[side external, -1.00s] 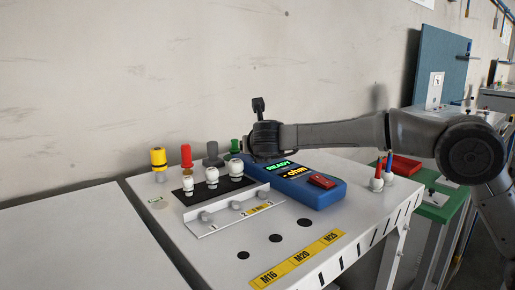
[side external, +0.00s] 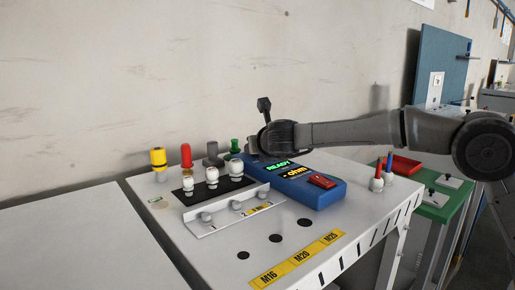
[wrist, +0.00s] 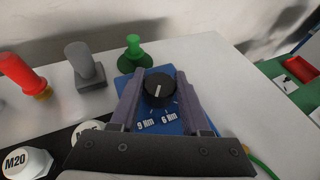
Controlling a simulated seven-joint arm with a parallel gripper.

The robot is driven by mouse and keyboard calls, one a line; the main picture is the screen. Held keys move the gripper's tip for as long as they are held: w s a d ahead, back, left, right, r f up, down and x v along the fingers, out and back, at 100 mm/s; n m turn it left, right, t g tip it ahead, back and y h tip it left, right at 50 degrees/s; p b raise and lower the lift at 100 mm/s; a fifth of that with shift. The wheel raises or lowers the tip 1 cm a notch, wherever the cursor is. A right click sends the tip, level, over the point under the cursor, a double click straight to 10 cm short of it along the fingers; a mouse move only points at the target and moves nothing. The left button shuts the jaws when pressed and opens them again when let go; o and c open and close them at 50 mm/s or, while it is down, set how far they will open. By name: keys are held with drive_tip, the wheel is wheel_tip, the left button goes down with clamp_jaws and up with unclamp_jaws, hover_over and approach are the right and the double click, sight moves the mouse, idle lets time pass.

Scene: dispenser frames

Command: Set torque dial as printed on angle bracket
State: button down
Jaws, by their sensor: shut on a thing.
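The torque dial is a black round knob (wrist: 159,90) with a white mark, on a blue base in the wrist view. "9 Nm" and "6 Nm" are printed on the base on its near side. My gripper (wrist: 160,83) is shut on the dial, one finger at each side. In the side external view my gripper (side external: 272,145) hides the dial, at the far end of the blue tester (side external: 300,190). The white angle bracket (side external: 215,226) has several grey bolts and a yellow label. Its print is too small to read.
Several white glands (side external: 212,176) stand on a black strip left of my gripper. Yellow (side external: 158,160), red (side external: 186,156), grey (side external: 212,155) and green (side external: 234,146) pegs stand behind. Red and blue screwdrivers (side external: 378,172) stand at right. The table's front has open room.

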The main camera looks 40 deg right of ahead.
drive_tip(key=shift+n+t+y, duration=0.6)
drive_tip(key=shift+n+y, duration=1.4)
drive_tip(key=shift+y, duration=0.3)
drive_tip(key=shift+c, duration=1.9)
unclamp_jaws()
drive_tip(key=v, duration=1.4)
drive_tip(key=shift+d+f, duration=0.1)
drive_tip(key=shift+d, duration=0.15)
